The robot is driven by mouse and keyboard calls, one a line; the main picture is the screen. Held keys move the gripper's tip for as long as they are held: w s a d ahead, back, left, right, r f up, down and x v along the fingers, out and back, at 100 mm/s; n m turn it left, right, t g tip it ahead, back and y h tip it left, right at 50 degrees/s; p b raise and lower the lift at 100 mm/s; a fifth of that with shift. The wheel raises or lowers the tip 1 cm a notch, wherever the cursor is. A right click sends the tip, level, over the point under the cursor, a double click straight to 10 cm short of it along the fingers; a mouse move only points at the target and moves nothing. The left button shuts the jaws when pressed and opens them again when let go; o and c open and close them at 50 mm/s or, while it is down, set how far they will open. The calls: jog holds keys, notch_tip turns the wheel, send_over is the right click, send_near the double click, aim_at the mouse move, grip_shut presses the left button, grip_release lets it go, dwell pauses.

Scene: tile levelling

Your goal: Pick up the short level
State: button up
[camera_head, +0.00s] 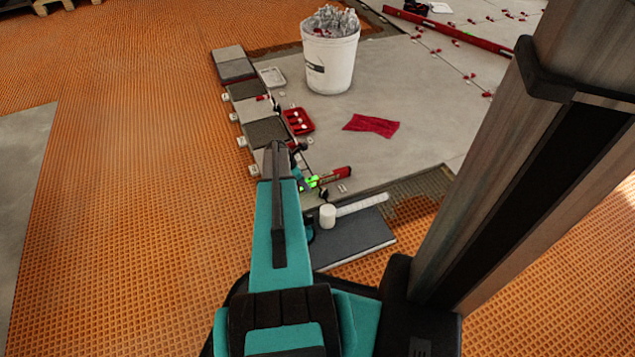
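The short level (335,177) is a red bar with bright green parts near its left end. It lies at the near edge of the grey tiled area, just right of my arm's far end. My teal arm reaches forward, and my gripper (301,177) is at the level's left end, mostly hidden by the arm. I cannot tell whether its fingers are open, shut or touching the level.
A white mallet (328,216) lies on a dark tile stack (350,243) nearby. A red tray (298,121), red cloth (372,125), white bucket (330,62) and long red level (450,30) lie beyond. Tile stacks (233,64) line the left edge. Orange matting (130,190) at left is clear.

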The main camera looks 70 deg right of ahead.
dwell(0.4)
grip_shut()
jog(key=shift+r, duration=0.15)
jog(key=shift+r+p, duration=2.3)
jog(key=shift+r, duration=2.6)
jog(key=shift+w, duration=0.1)
